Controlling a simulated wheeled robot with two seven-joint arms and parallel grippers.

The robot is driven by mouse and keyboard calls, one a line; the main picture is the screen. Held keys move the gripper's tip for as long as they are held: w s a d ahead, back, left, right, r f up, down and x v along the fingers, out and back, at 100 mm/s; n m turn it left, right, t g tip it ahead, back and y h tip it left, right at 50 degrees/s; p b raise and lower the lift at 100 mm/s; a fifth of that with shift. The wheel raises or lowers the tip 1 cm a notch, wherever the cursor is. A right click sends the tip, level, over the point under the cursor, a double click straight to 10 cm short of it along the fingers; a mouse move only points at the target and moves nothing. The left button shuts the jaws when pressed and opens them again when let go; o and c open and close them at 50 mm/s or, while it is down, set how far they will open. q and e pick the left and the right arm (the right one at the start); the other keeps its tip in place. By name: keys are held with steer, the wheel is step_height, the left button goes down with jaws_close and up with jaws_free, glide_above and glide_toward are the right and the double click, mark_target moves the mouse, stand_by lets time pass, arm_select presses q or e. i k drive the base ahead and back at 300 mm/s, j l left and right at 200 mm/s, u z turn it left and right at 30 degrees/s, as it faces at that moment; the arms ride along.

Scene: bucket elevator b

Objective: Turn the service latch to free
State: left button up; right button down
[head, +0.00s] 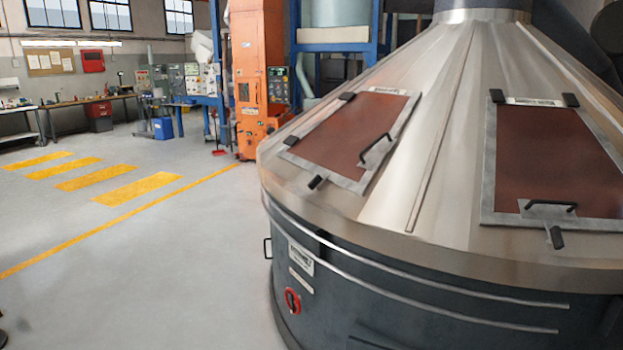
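No part labelled as the service latch can be made out. An orange elevator column (258,75) stands upright at the back, left of a large round machine. It carries a dark control panel (278,85) and small fittings too small to tell apart. The round machine's grey side has a red ring-shaped rotary handle (292,301) below a white label (301,259). Black clasps sit at the lower edges of its two brown hatches, a left clasp (317,182) and a right clasp (557,238). Neither of my grippers is in view.
The round machine with its metal cone top (430,110) fills the right side. Open grey floor (130,260) lies at left, with yellow stripes (138,189) and a yellow line. Workbenches (90,102), a blue bin (163,128) and cabinets stand along the back.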

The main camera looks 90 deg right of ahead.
mark_target(317, 182)
steer(key=z, duration=2.85)
